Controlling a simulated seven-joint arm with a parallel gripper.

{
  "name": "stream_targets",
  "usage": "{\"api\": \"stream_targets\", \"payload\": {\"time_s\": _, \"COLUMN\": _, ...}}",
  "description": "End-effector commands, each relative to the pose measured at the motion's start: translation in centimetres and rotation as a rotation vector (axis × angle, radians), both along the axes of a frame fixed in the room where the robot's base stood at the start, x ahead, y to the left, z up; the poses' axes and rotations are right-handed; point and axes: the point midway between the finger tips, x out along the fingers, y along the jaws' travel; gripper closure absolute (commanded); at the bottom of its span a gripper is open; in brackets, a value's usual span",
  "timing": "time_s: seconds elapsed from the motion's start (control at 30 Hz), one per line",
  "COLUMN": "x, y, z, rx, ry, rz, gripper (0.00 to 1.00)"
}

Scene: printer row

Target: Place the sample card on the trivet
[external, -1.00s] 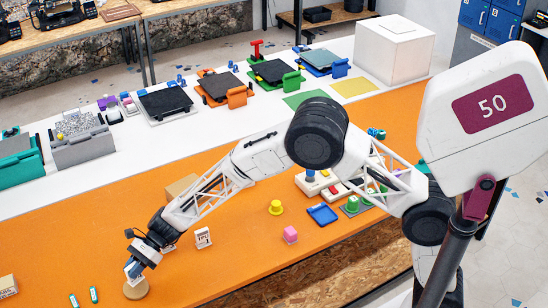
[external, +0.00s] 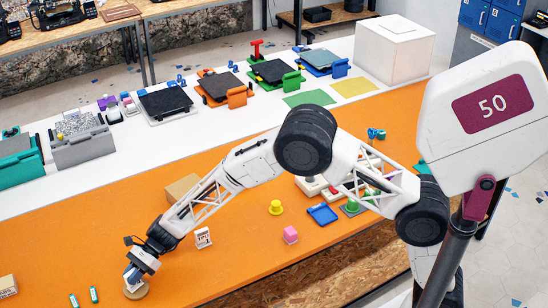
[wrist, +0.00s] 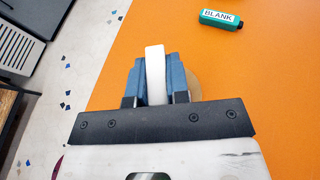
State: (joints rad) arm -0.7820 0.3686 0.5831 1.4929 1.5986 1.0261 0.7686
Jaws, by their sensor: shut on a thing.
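My gripper (external: 134,277) is low over the near left part of the orange mat. In the wrist view its two blue fingers (wrist: 157,82) are shut on the white sample card (wrist: 155,72), which stands edge-on between them. The round tan trivet (external: 138,292) lies on the mat right below the gripper. In the wrist view only a strip of the trivet (wrist: 194,85) shows, to the right of the fingers. The card is over or at the trivet; the fingers hide its lower edge, so I cannot tell whether they touch.
A white lettered block (external: 203,238) and a cardboard box (external: 182,187) stand to the right. A brown box (external: 7,286) sits at the far left.

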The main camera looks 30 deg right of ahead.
Motion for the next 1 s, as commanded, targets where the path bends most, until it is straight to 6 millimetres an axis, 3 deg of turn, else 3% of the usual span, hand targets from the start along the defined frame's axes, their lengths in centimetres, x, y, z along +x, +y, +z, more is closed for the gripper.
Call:
{"api": "stream_targets", "payload": {"time_s": 0.43, "x": 0.01, "y": 0.00, "z": -0.37, "rx": 0.000, "ry": 0.000, "rz": 0.000, "gripper": 1.00}}
{"api": "stream_targets", "payload": {"time_s": 0.47, "x": 0.02, "y": 0.01, "z": -0.35, "rx": 0.000, "ry": 0.000, "rz": 0.000, "gripper": 0.81}}
{"api": "stream_targets", "payload": {"time_s": 0.6, "x": 0.02, "y": 0.01, "z": -0.33, "rx": 0.000, "ry": 0.000, "rz": 0.000, "gripper": 0.59}}
{"api": "stream_targets", "payload": {"time_s": 1.0, "x": 0.02, "y": 0.01, "z": -0.04, "rx": 0.001, "ry": -0.001, "rz": -0.001, "gripper": 0.58}}
